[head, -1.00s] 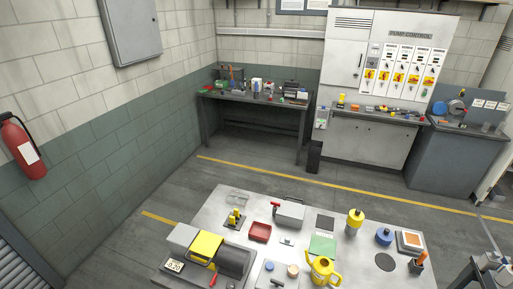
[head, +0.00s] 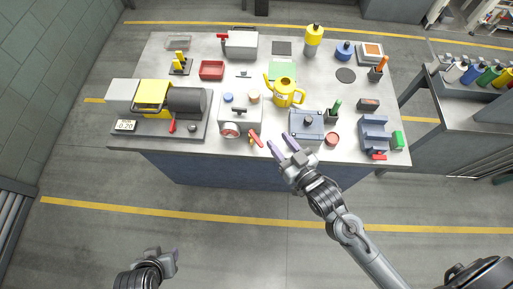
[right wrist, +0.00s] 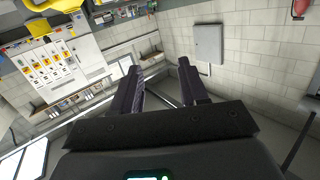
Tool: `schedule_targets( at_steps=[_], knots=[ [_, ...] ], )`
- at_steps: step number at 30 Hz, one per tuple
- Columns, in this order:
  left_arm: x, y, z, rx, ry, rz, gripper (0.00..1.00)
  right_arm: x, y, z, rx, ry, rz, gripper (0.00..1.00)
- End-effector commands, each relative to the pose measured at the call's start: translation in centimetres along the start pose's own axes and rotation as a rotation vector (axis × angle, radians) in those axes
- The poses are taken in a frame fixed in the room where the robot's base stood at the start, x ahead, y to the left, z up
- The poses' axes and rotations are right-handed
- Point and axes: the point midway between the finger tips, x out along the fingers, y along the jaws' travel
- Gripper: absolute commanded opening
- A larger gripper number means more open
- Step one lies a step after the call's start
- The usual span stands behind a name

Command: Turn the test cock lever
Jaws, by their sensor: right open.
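A small red lever (head: 256,139) sticks out at the front edge of the table, beside the grey box with a round gauge (head: 230,130). It looks like the test cock lever, with a bit of brass yellow at its base. My right gripper (head: 278,140) is open and empty at the table's front edge, just right of the lever and apart from it. In the right wrist view its two dark fingers (right wrist: 160,85) stand apart with nothing between them. My left gripper (head: 168,259) is low at the left, away from the table; its jaws are unclear.
A blue-grey plate (head: 307,124) and a vise (head: 374,134) lie to the right. The floor in front is clear.

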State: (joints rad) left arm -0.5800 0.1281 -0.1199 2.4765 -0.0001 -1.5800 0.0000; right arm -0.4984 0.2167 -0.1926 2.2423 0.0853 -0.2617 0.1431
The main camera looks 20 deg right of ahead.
Motion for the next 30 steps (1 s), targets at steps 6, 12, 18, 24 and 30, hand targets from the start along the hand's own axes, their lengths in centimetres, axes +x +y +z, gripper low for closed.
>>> schedule_targets(
  at_steps=[6, 12, 18, 24, 30],
  knots=[
    [9.2, 0.4, 2.9, -0.001, 0.004, 0.001, 0.43, 2.1, 0.4, 8.9, -0.027, 0.093, -0.030, 0.44],
    [14.4, 0.8, 4.5, -0.006, 0.004, 0.005, 0.43, 3.4, 0.7, 14.4, -0.049, 0.097, -0.043, 0.44],
    [17.2, 1.1, 5.3, -0.013, 0.005, 0.010, 0.43, 4.1, 0.9, 16.8, -0.062, 0.108, -0.050, 0.44],
    [18.0, 1.1, 5.6, -0.013, 0.005, 0.010, 0.43, 4.7, 0.9, 17.1, -0.064, 0.115, -0.050, 0.44],
    [18.1, 1.0, 5.6, -0.009, 0.006, 0.008, 0.43, 6.8, 0.8, 16.8, -0.063, 0.117, -0.050, 0.44]
  ],
)
